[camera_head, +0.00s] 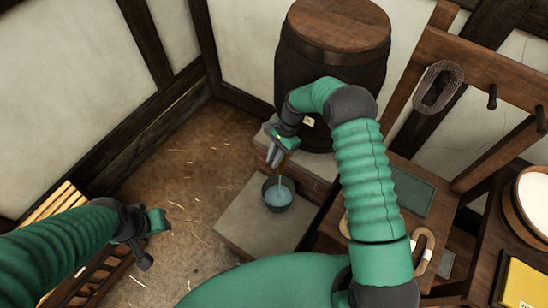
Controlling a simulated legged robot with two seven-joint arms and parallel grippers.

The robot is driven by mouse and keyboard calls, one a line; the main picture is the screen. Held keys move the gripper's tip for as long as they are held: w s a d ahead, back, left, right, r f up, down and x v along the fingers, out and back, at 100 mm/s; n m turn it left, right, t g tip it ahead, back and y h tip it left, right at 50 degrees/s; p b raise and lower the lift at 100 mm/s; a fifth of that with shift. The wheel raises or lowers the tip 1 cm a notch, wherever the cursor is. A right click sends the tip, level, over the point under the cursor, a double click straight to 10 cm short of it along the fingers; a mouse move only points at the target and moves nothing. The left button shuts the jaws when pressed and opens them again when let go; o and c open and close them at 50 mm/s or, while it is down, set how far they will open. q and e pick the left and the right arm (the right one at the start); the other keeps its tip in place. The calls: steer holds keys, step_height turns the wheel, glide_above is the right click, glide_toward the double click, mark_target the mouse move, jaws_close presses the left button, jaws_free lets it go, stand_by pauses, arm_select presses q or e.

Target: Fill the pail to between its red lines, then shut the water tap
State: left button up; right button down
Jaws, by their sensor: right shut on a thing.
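The small grey pail (279,209) stands upright on a pale stone slab below the barrel's front. Bluish water shows inside it, and a thin stream (281,180) appears to fall into it from above. The pail's red lines cannot be made out, so I cannot tell the level against them. My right gripper (276,154) is at the front of the barrel, above the pail, shut on the water tap, which it mostly hides. My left gripper (150,238) hangs at the left over the floor, away from the pail; its jaws are unclear.
A wooden barrel (335,28) stands at the back on a brick and stone base. A pale stone slab (245,228) supports the pail. A wooden bench and rack with a coil of rope (438,87) are at right. A slatted crate (62,205) is at left. Open floor lies between.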

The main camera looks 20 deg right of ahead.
steer(key=c, duration=1.7)
jaws_free()
steer(key=shift+w+a+r, duration=0.15)
steer(key=shift+w+r, duration=0.05)
steer(key=o, duration=0.3)
steer(key=shift+s+f, duration=0.1)
steer(key=shift+s, duration=0.05)
steer(key=v, duration=0.7)
